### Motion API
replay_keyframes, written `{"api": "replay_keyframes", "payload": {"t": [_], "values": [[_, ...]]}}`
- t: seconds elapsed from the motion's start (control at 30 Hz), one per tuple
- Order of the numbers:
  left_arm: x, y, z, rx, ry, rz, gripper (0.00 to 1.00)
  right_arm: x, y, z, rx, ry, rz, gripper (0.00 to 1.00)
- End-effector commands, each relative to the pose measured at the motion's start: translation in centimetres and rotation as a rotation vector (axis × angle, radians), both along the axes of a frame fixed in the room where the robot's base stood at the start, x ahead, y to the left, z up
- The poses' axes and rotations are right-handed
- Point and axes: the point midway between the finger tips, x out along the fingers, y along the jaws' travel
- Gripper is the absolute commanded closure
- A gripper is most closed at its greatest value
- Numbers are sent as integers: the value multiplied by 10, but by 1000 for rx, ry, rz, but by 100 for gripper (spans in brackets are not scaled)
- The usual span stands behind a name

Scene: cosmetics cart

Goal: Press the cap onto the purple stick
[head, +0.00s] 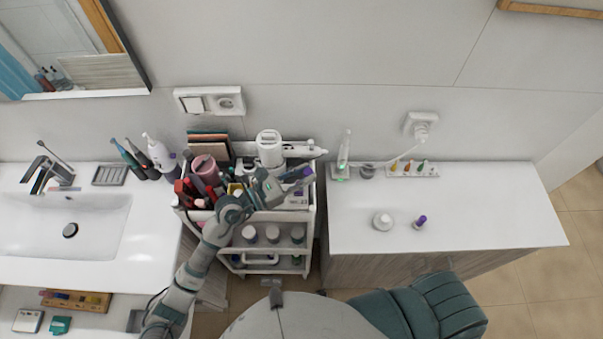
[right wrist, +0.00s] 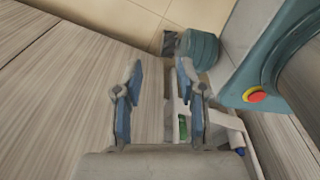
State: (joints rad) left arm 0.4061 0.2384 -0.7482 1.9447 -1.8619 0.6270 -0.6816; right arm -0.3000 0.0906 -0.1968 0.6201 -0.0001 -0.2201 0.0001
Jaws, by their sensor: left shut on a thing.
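A small upright purple stick (head: 420,222) stands on the white counter at the right. My left gripper (head: 285,184) is over the right part of the cart, well to the left of the purple stick. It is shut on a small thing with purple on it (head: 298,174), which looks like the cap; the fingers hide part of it. My right gripper (right wrist: 159,75) is open and empty in the right wrist view, its two fingers apart. It does not show in the head view.
A round white jar (head: 382,221) stands just left of the purple stick. The crowded cart (head: 313,213) is beside the counter. The counter's front and right are clear.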

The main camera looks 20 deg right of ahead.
Motion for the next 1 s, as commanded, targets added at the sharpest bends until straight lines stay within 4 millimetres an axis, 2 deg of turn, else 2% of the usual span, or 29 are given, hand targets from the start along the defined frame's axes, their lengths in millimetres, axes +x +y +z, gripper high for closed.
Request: {"api": "replay_keyframes", "payload": {"t": [0.17,0.5,1.0], "values": [[0,1,-4,5,7,0,100,0,1,0,1,0,0,60],[0,2,-6,5,8,1,100,0,18,-2,22,1,-2,60],[1,12,-14,9,14,1,100,-1,9,-10,11,0,1,60]]}}
